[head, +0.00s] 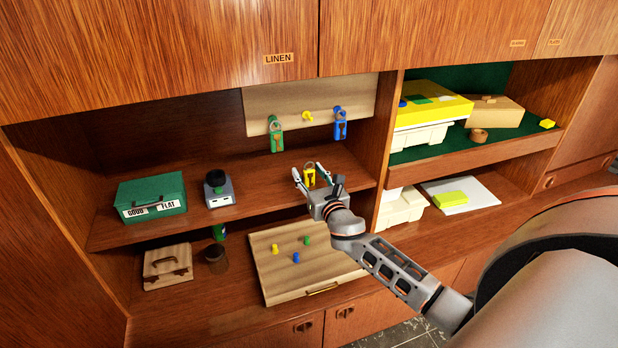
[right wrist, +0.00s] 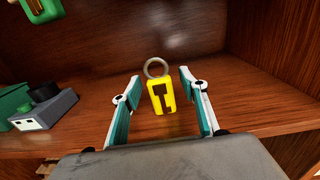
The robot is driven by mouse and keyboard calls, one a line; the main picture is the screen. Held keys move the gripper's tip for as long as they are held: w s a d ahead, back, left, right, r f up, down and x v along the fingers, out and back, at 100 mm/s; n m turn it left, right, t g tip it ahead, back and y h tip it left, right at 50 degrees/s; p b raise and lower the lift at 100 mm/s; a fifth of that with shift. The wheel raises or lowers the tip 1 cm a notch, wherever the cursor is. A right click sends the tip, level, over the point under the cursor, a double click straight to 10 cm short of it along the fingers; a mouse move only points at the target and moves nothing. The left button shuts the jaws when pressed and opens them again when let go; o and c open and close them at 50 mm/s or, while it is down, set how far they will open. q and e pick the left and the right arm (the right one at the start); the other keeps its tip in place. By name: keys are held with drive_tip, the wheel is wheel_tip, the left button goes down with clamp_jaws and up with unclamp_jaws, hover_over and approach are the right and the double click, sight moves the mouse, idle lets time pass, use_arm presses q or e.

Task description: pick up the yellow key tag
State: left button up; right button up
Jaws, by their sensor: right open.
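The yellow key tag (head: 310,176) has a metal ring on top and a dark key shape on its face. In the right wrist view the tag (right wrist: 161,95) stands between the two fingers, with its ring (right wrist: 155,68) upward. My right gripper (head: 308,170) is open around it, with a gap on both sides of the tag. In the right wrist view the gripper (right wrist: 158,88) has teal and white fingers. I cannot tell whether the tag touches the shelf. My left gripper is not in view.
Above, a wooden peg board (head: 318,98) carries a green key tag (head: 276,136), a blue key tag (head: 340,126) and a bare yellow peg (head: 307,116). The shelf holds a green box (head: 150,196) and a grey device (head: 219,192). A divider (head: 385,140) stands to the right.

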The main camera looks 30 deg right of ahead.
drive_tip(key=c, duration=1.2)
drive_tip(key=shift+o, duration=0.2)
drive_tip(key=shift+r, duration=0.15)
drive_tip(key=shift+a+r, duration=0.1)
drive_tip(key=shift+r, duration=0.15)
wheel_tip(320, 180, up, 6)
drive_tip(key=p, duration=0.3)
drive_tip(key=shift+s+r, duration=0.1)
drive_tip(key=shift+r, duration=0.1)
drive_tip(key=s+a, duration=1.2)
drive_tip(key=a, duration=0.3)
drive_tip(key=shift+a, duration=0.4)
